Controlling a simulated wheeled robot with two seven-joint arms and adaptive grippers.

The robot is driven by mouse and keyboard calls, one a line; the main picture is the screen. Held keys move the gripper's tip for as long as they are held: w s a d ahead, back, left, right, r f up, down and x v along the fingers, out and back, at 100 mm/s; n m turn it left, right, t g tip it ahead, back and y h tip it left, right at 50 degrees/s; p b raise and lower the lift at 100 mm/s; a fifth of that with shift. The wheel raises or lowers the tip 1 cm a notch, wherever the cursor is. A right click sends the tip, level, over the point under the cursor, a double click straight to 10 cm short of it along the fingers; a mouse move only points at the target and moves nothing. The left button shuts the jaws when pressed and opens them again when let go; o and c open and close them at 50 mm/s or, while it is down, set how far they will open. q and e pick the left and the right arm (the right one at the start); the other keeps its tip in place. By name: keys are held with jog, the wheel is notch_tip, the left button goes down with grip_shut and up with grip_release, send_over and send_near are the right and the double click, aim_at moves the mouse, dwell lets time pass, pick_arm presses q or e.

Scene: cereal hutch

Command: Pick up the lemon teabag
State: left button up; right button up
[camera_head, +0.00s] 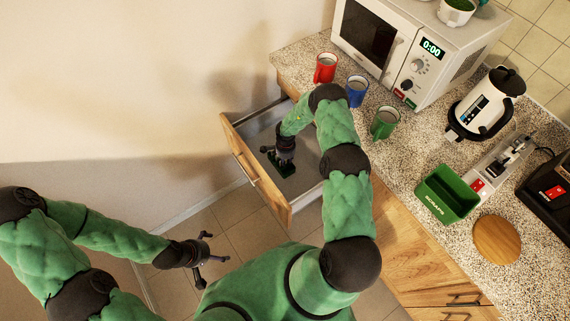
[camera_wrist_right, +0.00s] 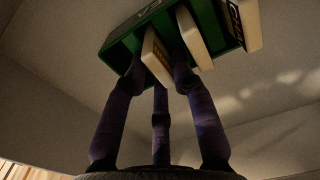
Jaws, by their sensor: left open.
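In the right wrist view, a dark green box (camera_wrist_right: 120,47) holds several upright cream packets, seemingly teabags, with dark lettering. One packet (camera_wrist_right: 157,58) stands between my right gripper's fingertips (camera_wrist_right: 158,75). Another packet (camera_wrist_right: 194,42) is just to the right, partly behind a finger. A third (camera_wrist_right: 246,22) is at the box's right end. I cannot read which is lemon. In the head view my right gripper (camera_head: 284,157) points down into the open drawer over the box (camera_head: 281,167); whether its fingers grip the packet is unclear. My left gripper (camera_head: 208,260) is open and empty, over the floor.
The drawer (camera_head: 238,157) is pulled out from the counter. Red (camera_head: 325,68), blue (camera_head: 357,91) and green (camera_head: 384,123) mugs stand on the counter beside my right arm. A microwave (camera_head: 400,50), kettle (camera_head: 485,105), green scraps bin (camera_head: 448,193) and round wooden board (camera_head: 497,240) are further right.

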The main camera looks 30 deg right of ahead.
jog(key=shift+s+a+f, duration=0.1)
jog(key=c, duration=0.4)
